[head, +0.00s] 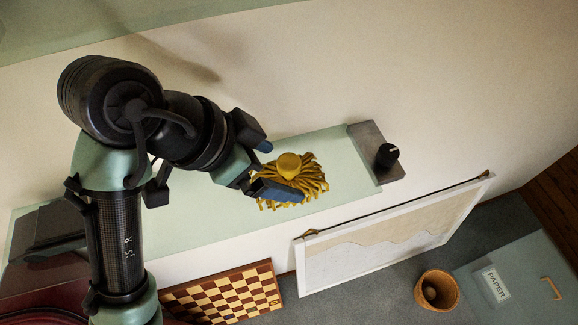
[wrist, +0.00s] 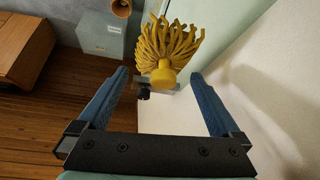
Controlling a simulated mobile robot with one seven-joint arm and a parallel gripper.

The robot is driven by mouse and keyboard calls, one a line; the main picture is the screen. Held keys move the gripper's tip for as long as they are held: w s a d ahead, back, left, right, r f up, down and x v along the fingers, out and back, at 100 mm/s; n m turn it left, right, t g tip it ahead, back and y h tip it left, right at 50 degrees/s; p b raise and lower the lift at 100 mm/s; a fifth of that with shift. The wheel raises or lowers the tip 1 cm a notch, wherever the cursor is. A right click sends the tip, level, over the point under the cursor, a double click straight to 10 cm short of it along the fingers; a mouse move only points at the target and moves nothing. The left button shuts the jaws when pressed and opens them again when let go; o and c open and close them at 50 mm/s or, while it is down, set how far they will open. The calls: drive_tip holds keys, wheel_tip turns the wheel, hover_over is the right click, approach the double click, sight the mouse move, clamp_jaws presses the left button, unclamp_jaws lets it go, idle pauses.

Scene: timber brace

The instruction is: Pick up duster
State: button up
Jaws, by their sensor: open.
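The duster (head: 290,180) is a yellow mop-like head of loose strands with a round yellow knob. In the head view it is at the green shelf (head: 335,155), right at my gripper (head: 268,170). In the wrist view the duster (wrist: 165,48) is ahead, with its knob pointing back between the blue fingertips of my gripper (wrist: 160,75). The fingers are spread wide, one on each side of the knob, with a gap on both sides. My gripper is open and holds nothing. One finger hides part of the duster in the head view.
A grey plate with a black knob (head: 387,155) is at the shelf's right end. The wall (head: 300,60) runs close along the shelf. Below are a framed picture (head: 390,238), a checkered board (head: 225,295), a wicker basket (head: 437,290) and a box labelled PAPER (head: 520,280).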

sight(300, 170)
drive_tip(key=shift+w+d, duration=0.3)
drive_tip(key=shift+d, duration=0.4)
drive_tip(key=shift+w+d+f, duration=0.1)
drive_tip(key=shift+d+f, duration=0.05)
drive_tip(key=shift+d, duration=0.05)
drive_tip(key=shift+p+x, duration=0.65)
drive_tip(key=shift+x, duration=1.7)
drive_tip(key=shift+a, duration=0.1)
drive_tip(key=c, duration=1.2)
